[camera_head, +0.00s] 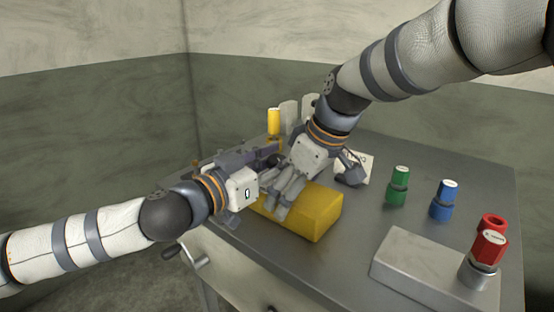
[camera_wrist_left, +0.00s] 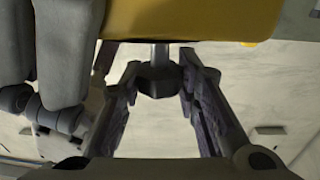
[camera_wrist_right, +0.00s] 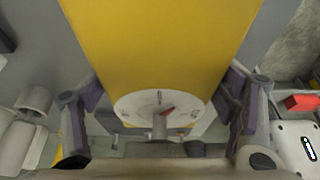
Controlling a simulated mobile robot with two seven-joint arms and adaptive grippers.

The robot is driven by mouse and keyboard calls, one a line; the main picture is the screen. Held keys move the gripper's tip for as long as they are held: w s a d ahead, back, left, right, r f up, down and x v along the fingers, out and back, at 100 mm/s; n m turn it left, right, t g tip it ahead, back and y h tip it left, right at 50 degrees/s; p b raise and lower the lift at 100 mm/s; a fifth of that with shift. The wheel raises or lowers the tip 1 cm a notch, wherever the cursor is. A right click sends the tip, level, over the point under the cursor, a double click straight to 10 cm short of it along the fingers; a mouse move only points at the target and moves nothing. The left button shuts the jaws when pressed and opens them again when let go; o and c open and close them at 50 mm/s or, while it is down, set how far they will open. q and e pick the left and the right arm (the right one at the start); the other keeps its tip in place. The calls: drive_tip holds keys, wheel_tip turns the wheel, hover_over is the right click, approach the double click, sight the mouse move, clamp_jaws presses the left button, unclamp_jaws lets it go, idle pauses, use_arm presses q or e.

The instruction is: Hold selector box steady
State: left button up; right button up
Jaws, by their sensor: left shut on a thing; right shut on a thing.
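The yellow selector box (camera_head: 318,213) lies on the grey bench top, partly hidden by my grippers. My right gripper (camera_head: 282,207) reaches it from above. In the right wrist view, the box (camera_wrist_right: 160,40) lies between my spread fingers, by a white dial (camera_wrist_right: 138,103) with a red pointer (camera_wrist_right: 166,112). My left gripper (camera_head: 258,186) is at the box's left end. In the left wrist view its fingers flank a dark knob (camera_wrist_left: 158,82) on a short stem below the box (camera_wrist_left: 190,18). Exact finger contact is hard to see on both.
On the bench top (camera_head: 380,232), a green knob (camera_head: 398,187), a blue knob (camera_head: 441,200) and a red knob (camera_head: 488,247) stand at right. A grey block (camera_head: 420,262) lies in front. A yellow post (camera_head: 274,122) stands behind the box. A crank handle (camera_head: 187,256) juts from the bench front.

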use_arm(q)
drive_tip(key=shift+s+f, duration=0.1)
drive_tip(key=shift+f, duration=0.1)
drive_tip(key=o, duration=1.2)
drive_tip(key=shift+r, duration=0.1)
